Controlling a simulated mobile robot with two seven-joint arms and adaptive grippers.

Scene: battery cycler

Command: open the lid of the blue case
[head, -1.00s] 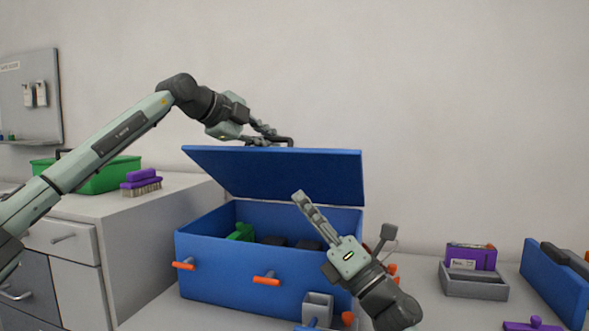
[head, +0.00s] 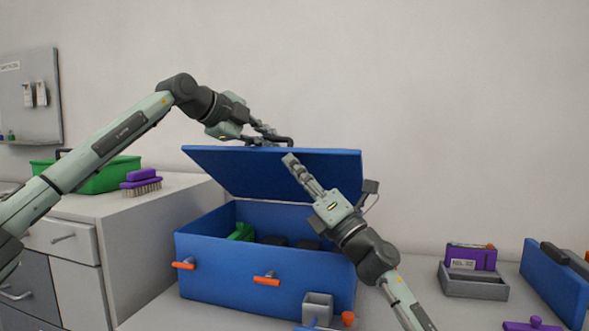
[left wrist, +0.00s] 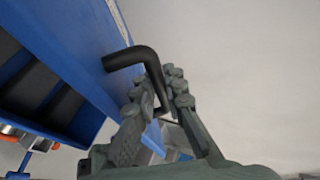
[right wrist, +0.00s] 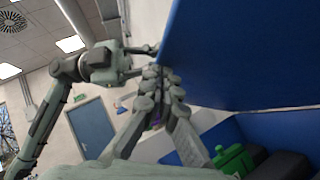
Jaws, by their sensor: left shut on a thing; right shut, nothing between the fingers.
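The blue case (head: 225,273) stands on the worktop with its lid (head: 235,172) raised and tilted, so its inside shows. My left gripper (head: 279,140) is at the lid's upper edge. In the left wrist view its fingers (left wrist: 160,90) are shut on the black handle (left wrist: 138,56) of the lid. My right gripper (head: 290,160) is shut and empty, in front of the lid's underside near its upper edge. The right wrist view shows its closed fingers (right wrist: 158,75) beside the blue lid (right wrist: 240,55); whether they touch it I cannot tell.
Inside the case are a green item (head: 241,232) and dark blocks (head: 274,240). Orange-tipped latches (head: 267,279) stick out from the case front. A grey bin (head: 318,308) stands in front, a grey tray (head: 474,283) to the right. A brush (head: 141,182) and green box (head: 105,178) sit left.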

